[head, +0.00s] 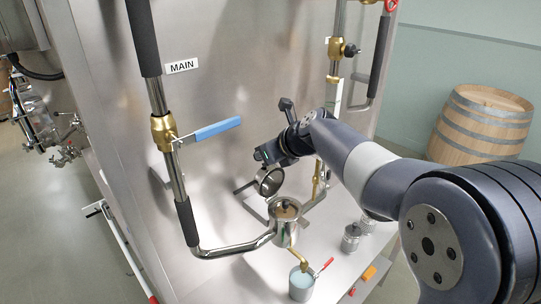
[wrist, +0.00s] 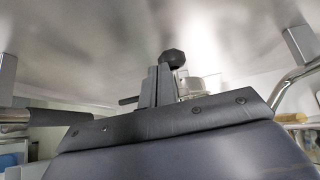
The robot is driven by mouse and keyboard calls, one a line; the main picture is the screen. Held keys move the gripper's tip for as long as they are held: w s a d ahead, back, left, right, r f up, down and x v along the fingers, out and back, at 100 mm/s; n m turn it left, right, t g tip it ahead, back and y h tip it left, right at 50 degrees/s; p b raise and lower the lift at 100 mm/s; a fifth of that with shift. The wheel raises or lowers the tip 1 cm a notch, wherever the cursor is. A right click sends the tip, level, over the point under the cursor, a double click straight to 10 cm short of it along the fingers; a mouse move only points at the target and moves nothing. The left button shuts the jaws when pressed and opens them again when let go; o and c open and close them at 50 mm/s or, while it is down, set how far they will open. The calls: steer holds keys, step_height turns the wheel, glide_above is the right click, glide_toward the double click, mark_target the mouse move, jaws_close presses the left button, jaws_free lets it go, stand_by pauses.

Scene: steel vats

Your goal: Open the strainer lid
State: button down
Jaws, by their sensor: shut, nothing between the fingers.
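The strainer (head: 285,234) is a small steel pot on the bent pipe at the front of the vat. Its top is uncovered, with something brown inside. A round steel lid (head: 269,181) stands tilted up behind the pot, its hollow side facing the head camera. My gripper (head: 264,155) is just above and behind the lid in the head view; whether it touches the lid cannot be told. In the wrist view the fingers (wrist: 155,87) are shut and empty. A black knob (wrist: 171,58) shows close by their tips, with a round steel part (wrist: 203,86) to its right.
A blue-handled valve (head: 211,130) sits on the left pipe. A blue-white cup (head: 301,284) stands below a brass spout with a red handle. Steel canisters (head: 351,237) stand right of the strainer. A wooden barrel (head: 481,124) stands behind my arm.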

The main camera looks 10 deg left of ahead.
steer(key=shift+w+a+f, duration=0.2)
steer(key=shift+w+a, duration=0.4)
steer(key=shift+a, duration=0.2)
